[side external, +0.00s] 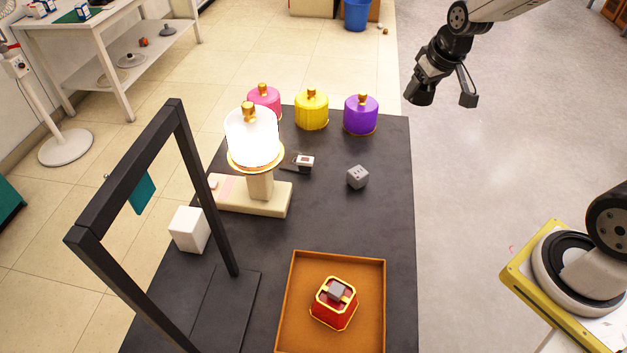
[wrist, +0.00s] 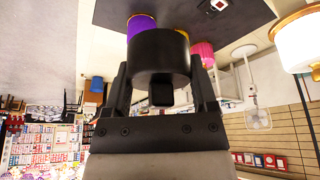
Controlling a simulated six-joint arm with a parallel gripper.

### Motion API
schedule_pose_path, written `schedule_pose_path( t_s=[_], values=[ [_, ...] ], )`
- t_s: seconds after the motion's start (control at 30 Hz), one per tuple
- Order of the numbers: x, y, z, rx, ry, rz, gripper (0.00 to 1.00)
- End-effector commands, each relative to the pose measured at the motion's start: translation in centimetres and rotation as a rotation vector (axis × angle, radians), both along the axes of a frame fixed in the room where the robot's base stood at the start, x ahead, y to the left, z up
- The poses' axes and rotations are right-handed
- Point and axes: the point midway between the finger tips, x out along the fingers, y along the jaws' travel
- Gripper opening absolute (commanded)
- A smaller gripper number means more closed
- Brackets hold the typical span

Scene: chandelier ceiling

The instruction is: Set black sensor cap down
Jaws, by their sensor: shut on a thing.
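My gripper (side external: 425,76) is at the upper right of the side external view, raised and off to the right of the dark table (side external: 390,230). It is shut on the black sensor cap (side external: 419,93), a short black cylinder. In the wrist view the cap (wrist: 158,52) sits between my two fingers and hides part of the purple and yellow canisters behind it. A small white-topped device (side external: 305,161), possibly a sensor, lies on the table; it also shows at the top of the wrist view (wrist: 217,5).
Pink (side external: 264,98), yellow (side external: 312,110) and purple (side external: 361,114) canisters line the far edge. A lit lamp (side external: 252,140), grey die (side external: 358,177), white cube (side external: 189,230), black frame (side external: 180,140) and orange tray (side external: 368,275) with a red object (side external: 330,312) occupy the table. Its right side is clear.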

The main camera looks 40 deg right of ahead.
Motion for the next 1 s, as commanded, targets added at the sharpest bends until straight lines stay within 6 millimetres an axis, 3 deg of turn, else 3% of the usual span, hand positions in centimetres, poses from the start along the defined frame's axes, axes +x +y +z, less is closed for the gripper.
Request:
schedule_pose_path(
  t_s=[0.2, 0.47, 0.8, 1.0],
  values=[
    [1.0, 6.2, -0.1, -0.002, 0.012, 0.240, 0.09],
    [0.9, 14.2, -0.1, -0.001, 0.021, 0.555, 0.09],
    [-1.4, 24.4, -0.1, 0.005, 0.011, 0.963, 0.09],
    [-3.2, 28.8, 0.0, 0.010, 0.000, 1.149, 0.09]
  ],
)
